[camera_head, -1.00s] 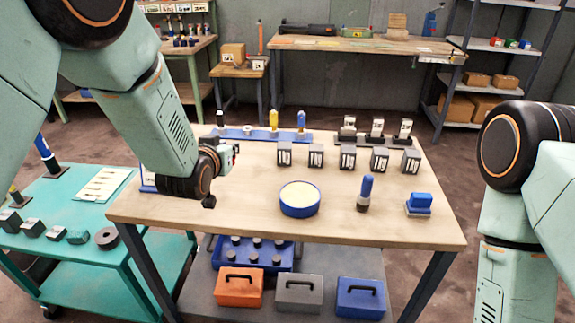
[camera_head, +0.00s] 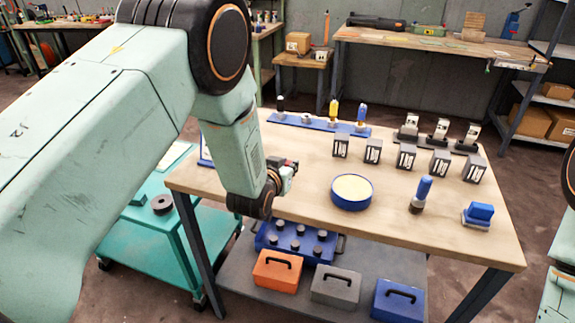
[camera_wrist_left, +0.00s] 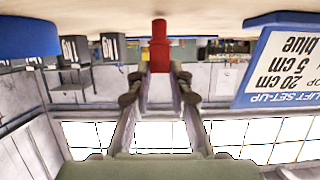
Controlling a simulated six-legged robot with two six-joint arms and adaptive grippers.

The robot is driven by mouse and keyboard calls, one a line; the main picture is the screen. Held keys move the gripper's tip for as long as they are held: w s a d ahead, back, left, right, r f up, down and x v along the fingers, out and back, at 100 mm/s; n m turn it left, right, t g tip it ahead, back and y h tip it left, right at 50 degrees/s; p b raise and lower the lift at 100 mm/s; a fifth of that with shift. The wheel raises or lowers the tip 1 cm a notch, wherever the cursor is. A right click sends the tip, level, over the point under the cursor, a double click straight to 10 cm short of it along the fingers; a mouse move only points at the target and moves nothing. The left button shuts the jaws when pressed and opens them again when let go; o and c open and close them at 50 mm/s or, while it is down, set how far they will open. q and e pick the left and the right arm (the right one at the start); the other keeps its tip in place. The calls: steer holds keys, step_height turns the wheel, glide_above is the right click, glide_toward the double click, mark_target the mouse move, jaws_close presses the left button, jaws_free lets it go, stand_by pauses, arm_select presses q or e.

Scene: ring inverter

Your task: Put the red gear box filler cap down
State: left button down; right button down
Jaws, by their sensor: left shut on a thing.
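My left gripper (camera_head: 286,174) is over the left part of the wooden table (camera_head: 310,205), left of a round blue tub (camera_head: 352,203). In the left wrist view, which is upside down, the gripper (camera_wrist_left: 160,78) is shut on the red gear box filler cap (camera_wrist_left: 159,50). The cap's narrow end points to the tabletop (camera_wrist_left: 205,10); I cannot tell whether it touches. In the head view, the cap is too small or hidden to make out clearly. My right gripper is not in view.
A blue-framed sign (camera_wrist_left: 285,60) stands near the cap. Several dark label blocks (camera_head: 405,156), a blue-handled tool (camera_head: 421,192) and a blue stamp-like block (camera_head: 479,215) stand on the table. A blue rack (camera_head: 318,123) lies at the back. Bare wood lies around the tub.

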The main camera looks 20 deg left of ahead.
arm_select(q)
steer(key=shift+w+a+f, duration=0.15)
steer(key=shift+w+a, duration=0.05)
steer(key=shift+w, duration=0.1)
steer(key=c, duration=1.6)
jaws_free()
steer(key=shift+w+f, duration=0.15)
steer(key=shift+o, duration=1.9)
steer(key=shift+s+d+r, duration=0.15)
steer(key=shift+s+r, duration=0.15)
steer(key=shift+s, duration=0.05)
steer(key=shift+w+f, duration=0.15)
steer(key=shift+f, duration=0.05)
steer(key=v, duration=1.2)
steer(key=s+a+f+g, duration=0.3)
steer(key=s+f+g, duration=0.5)
steer(key=s+f, duration=0.9)
steer(key=s+f+g, duration=0.2)
steer(key=s+g, duration=0.1)
steer(key=s, duration=0.6)
steer(key=s+f+g, duration=0.2)
steer(key=s+g, duration=0.1)
steer(key=s, duration=0.6)
steer(key=shift+s+a+f+n+p, duration=0.25)
steer(key=shift+s+a+n+p, duration=0.05)
steer(key=shift+a+n+p, duration=0.15)
